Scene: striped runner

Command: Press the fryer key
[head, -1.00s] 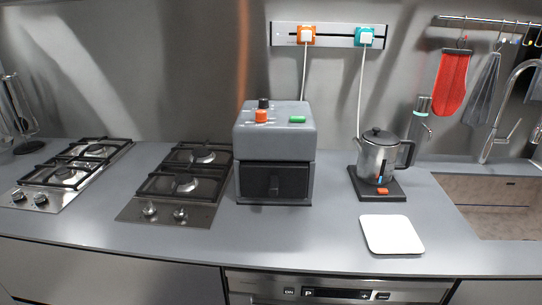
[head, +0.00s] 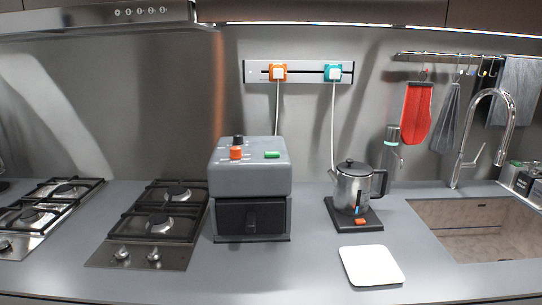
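The fryer (head: 250,180) is a grey box with a dark drawer front and handle. It stands on the counter right of the gas burners. On its top are a green key (head: 272,155), an orange knob (head: 236,153) and a black knob (head: 238,140). Which of these is the fryer key is not labelled; the green one is a flat bar shape. Neither of my grippers shows in the head view.
Right of the fryer, a steel kettle (head: 353,187) stands on a black base (head: 342,218) with an orange switch. A white board (head: 371,266) lies in front. Gas hobs (head: 150,226) are left, a sink (head: 480,232) right. Orange (head: 278,72) and teal (head: 333,72) plugs sit on the wall strip.

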